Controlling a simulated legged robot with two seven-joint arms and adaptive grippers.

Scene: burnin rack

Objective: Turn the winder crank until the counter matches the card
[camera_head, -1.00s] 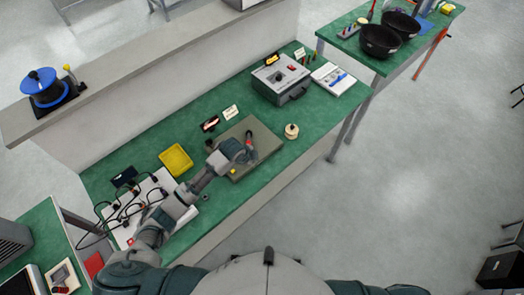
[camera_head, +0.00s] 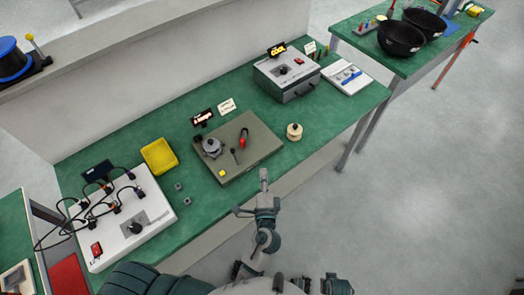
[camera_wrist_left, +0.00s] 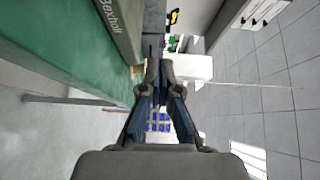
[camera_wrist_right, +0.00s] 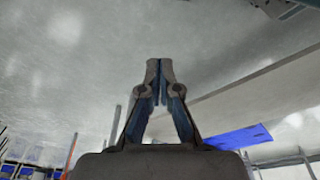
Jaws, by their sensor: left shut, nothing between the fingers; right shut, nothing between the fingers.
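The winder board (camera_head: 262,155) lies on the green bench, holding a grey round winder part (camera_head: 212,148), a small black lever (camera_head: 235,157), a red-handled part (camera_head: 243,138) and a yellow piece (camera_head: 222,173). I cannot tell which part is the crank. The small dark counter display (camera_head: 202,117) stands behind the board; its digits are too small to read. The white card (camera_head: 227,106) stands beside it, also unreadable. My left gripper (camera_head: 263,173) is shut and empty, apart from the board, near the bench's front edge. My right gripper (camera_wrist_right: 160,65) is shut and empty over the floor.
A cream spool (camera_head: 294,131) stands right of the board. A yellow tray (camera_head: 159,156) and a white wired panel (camera_head: 154,203) are at left. A grey instrument box (camera_head: 286,80) stands further right. Bare bench lies between the board and the box.

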